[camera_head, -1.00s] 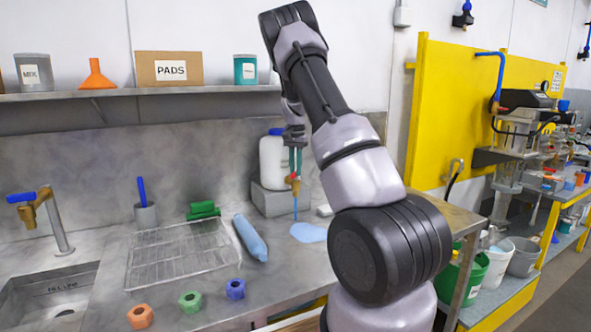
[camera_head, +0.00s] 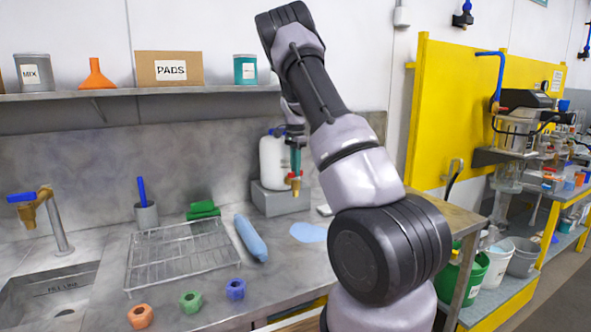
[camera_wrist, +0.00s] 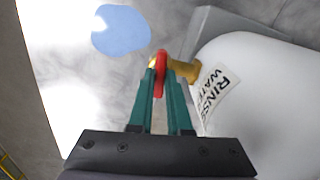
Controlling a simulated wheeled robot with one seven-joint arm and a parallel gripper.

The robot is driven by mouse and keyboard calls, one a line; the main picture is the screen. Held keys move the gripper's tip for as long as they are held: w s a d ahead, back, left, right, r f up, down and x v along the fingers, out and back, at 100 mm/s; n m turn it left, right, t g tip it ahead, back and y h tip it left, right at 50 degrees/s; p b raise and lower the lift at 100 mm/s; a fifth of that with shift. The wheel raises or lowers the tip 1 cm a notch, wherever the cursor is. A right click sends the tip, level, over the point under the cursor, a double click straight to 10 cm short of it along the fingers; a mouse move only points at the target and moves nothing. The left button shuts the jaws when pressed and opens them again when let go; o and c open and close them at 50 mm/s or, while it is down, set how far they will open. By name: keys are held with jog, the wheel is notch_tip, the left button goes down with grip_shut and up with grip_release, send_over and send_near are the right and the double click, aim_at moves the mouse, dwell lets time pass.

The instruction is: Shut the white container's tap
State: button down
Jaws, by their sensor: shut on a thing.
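The white container (camera_head: 272,160) stands on a grey block (camera_head: 280,201) at the back of the bench. Its side label "RINSE WATER" shows in the wrist view (camera_wrist: 265,85). A brass tap (camera_wrist: 184,69) sticks out from it, with a red handle (camera_wrist: 161,60). My gripper (camera_wrist: 159,78) has its green fingers closed on either side of the red handle. In the head view my gripper (camera_head: 296,168) is at the tap, partly covering it. No stream shows below the spout. A flat light-blue puddle (camera_head: 308,232) lies on the bench in front of the block.
A wire rack (camera_head: 180,255), a blue rolled thing (camera_head: 250,238) and several coloured nuts (camera_head: 190,301) lie on the bench to the left. A sink (camera_head: 50,295) is at far left. A shelf (camera_head: 110,94) runs along the wall above.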

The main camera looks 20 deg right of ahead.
jog(key=shift+m, duration=0.8)
jog(key=c, duration=0.9)
grip_release()
jog(key=shift+o, duration=0.2)
notch_tip(320, 180, up, 11)
